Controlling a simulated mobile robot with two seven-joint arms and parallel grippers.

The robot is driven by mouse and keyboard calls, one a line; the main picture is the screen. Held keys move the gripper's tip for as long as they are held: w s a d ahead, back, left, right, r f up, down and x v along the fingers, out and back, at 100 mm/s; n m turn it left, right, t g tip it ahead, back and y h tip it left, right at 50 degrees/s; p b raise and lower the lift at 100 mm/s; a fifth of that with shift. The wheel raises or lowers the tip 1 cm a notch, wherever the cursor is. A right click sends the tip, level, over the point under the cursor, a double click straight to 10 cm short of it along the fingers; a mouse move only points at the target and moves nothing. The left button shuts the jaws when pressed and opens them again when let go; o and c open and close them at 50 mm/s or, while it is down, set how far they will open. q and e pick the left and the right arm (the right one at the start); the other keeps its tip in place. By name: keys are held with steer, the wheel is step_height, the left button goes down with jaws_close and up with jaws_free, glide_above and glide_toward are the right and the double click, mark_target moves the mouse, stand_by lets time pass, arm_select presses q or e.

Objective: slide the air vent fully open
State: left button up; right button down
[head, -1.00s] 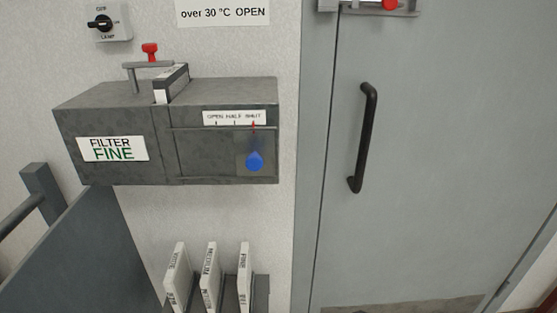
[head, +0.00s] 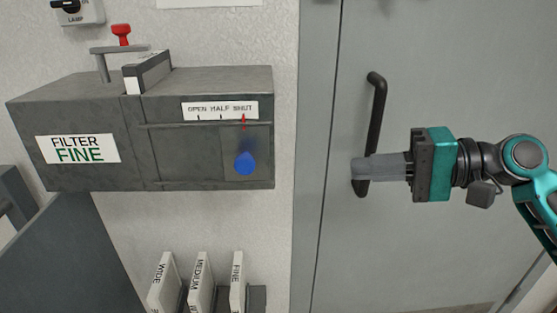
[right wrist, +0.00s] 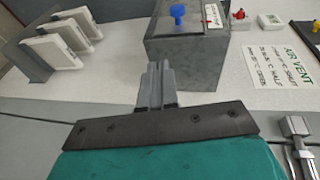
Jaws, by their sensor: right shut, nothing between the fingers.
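The air vent is a sliding panel with a blue knob (head: 245,163) on the front of a grey wall box (head: 200,82). A red pointer (head: 243,120) stands at SHUT, the right end of the OPEN HALF SHUT scale (head: 220,109). My right gripper (head: 356,170) is shut and empty, to the right of the knob and apart from it, in front of the door. In the right wrist view its fingers (right wrist: 158,68) point toward the box, and the blue knob (right wrist: 177,12) shows beyond them. My left gripper is not in view.
A grey door (head: 430,80) with a black handle (head: 375,120) stands at the right, behind my gripper. White filters (head: 200,280) stand in a rack below the box.

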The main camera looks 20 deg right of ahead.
mark_target(254, 164)
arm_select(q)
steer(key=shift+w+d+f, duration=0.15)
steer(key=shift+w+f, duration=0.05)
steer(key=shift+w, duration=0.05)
arm_select(e)
steer(key=shift+s+a+r+n+g+y, duration=0.15)
steer(key=shift+s+r+g+y, duration=0.2)
steer(key=shift+r, duration=0.55)
steer(key=shift+s+a+r+n+g+y, duration=0.15)
steer(key=shift+s+r+g, duration=0.2)
steer(key=shift+s+r, duration=0.35)
steer(key=shift+w+r, duration=0.1)
steer(key=shift+w, duration=0.1)
steer(key=p+x, duration=0.2)
steer(key=x, duration=1)
steer(key=shift+w+a+r, duration=0.1)
steer(key=shift+a, duration=0.25)
steer(key=shift+w+a, duration=0.25)
steer(key=shift+a, duration=0.3)
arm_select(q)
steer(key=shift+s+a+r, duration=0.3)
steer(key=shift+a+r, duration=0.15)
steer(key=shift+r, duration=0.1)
arm_select(e)
steer(key=shift+f, duration=0.2)
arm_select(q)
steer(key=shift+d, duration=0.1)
